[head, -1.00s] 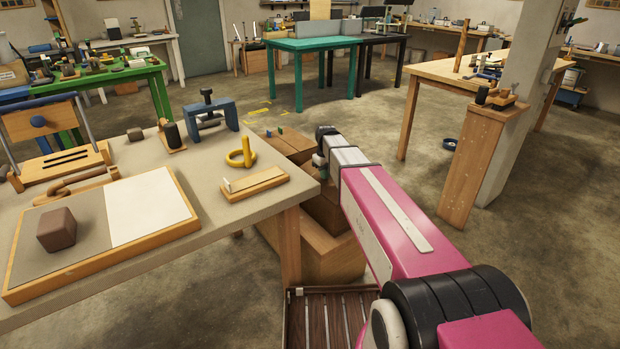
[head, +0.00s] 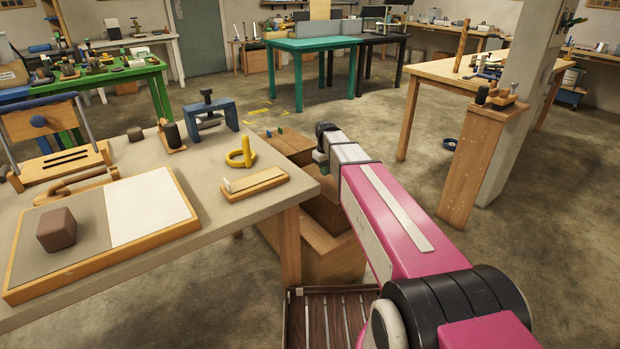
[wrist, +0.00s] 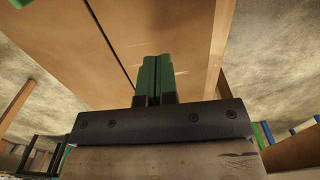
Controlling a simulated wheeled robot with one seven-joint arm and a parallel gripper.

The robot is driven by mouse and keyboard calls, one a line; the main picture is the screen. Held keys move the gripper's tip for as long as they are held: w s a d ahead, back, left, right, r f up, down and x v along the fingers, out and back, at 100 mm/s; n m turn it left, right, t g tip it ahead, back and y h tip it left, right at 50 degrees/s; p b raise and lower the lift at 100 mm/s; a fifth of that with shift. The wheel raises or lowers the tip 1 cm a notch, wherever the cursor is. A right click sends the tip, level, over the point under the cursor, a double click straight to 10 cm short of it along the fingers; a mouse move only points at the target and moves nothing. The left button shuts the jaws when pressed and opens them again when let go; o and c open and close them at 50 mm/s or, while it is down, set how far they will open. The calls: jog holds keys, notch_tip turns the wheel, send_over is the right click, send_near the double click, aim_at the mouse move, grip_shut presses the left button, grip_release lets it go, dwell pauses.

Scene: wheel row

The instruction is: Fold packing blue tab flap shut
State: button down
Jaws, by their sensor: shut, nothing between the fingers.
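A brown box (head: 311,255) stands on the floor beside the workbench, partly hidden by the bench corner and my arm. A brown flap (head: 291,147) shows at its far side, with a small blue tab (head: 281,130) and a small green tab (head: 268,133) at its far edge. My gripper (wrist: 157,75) has green fingers that are shut together and empty. In the wrist view they lie in front of a brown panel (wrist: 205,50) with a dark seam; I cannot tell whether they touch it. In the head view my arm hides most of the gripper, near the flap's right side.
The workbench (head: 232,210) on the left holds a tray with a brown block (head: 56,229), a yellow ring (head: 241,158) and a blue clamp (head: 211,118). A slatted pallet (head: 322,318) lies in front of the box. A wooden pedestal (head: 470,165) stands right; open floor lies between.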

notch_tip(320, 180, up, 6)
jog(key=shift+f, duration=0.25)
dwell(0.5)
